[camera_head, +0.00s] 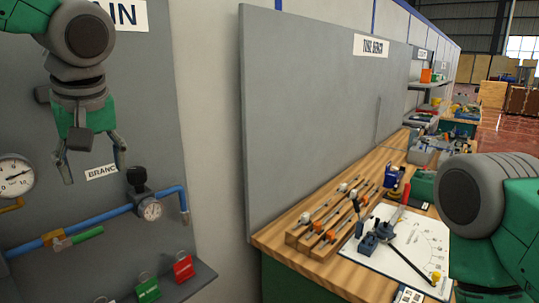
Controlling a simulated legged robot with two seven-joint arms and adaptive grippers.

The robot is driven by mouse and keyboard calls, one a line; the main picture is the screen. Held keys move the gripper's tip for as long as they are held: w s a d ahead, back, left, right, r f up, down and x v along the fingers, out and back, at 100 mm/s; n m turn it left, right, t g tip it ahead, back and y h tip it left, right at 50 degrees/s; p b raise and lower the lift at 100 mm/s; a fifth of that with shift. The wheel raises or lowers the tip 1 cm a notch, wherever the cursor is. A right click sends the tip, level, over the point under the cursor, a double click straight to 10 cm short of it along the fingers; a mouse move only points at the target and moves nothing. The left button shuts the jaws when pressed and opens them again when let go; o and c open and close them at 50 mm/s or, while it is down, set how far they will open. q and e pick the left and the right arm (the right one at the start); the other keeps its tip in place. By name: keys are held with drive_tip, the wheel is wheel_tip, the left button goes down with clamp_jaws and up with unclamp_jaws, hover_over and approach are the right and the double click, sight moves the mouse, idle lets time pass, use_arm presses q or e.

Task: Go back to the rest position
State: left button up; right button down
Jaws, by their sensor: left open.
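My left gripper (92,163) hangs from its arm at the upper left, fingers pointing down. It is open, with nothing between its fingers. It is in front of the grey pipe panel (185,110), above the blue pipe (110,217). My right arm (490,205) shows at the lower right as a grey joint and green link. Its gripper is outside the picture.
The panel carries two gauges (151,209), a black knob (137,178) and a yellow-and-green valve (70,240). A wooden workbench (275,238) at right holds tools and a white sheet (405,262).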

use_arm(q)
drive_tip(key=s+d+f+m+g+h+b, duration=0.1)
drive_tip(key=s+f+m+b, duration=0.15)
drive_tip(key=f, duration=1.05)
drive_tip(key=s+d+f+m+h+b, duration=0.1)
drive_tip(key=d+f+h+b, duration=0.15)
drive_tip(key=f, duration=1.15)
drive_tip(key=s+d+f+m+g+b, duration=0.15)
drive_tip(key=f+b, duration=0.25)
drive_tip(key=f, duration=0.9)
drive_tip(key=s+a+f+m+b, duration=0.2)
drive_tip(key=s+f+b, duration=0.2)
drive_tip(key=s+f, duration=0.7)
drive_tip(key=s+a+f+m+b, duration=0.2)
drive_tip(key=s+f+b, duration=0.3)
drive_tip(key=s+f, duration=0.5)
wheel_tip(320, 180, down, 7)
drive_tip(key=shift+s+a+r, duration=0.1)
drive_tip(key=shift+s+a, duration=0.3)
drive_tip(key=shift+a, duration=0.35)
drive_tip(key=shift+w+y, duration=0.1)
drive_tip(key=shift+y, duration=0.15)
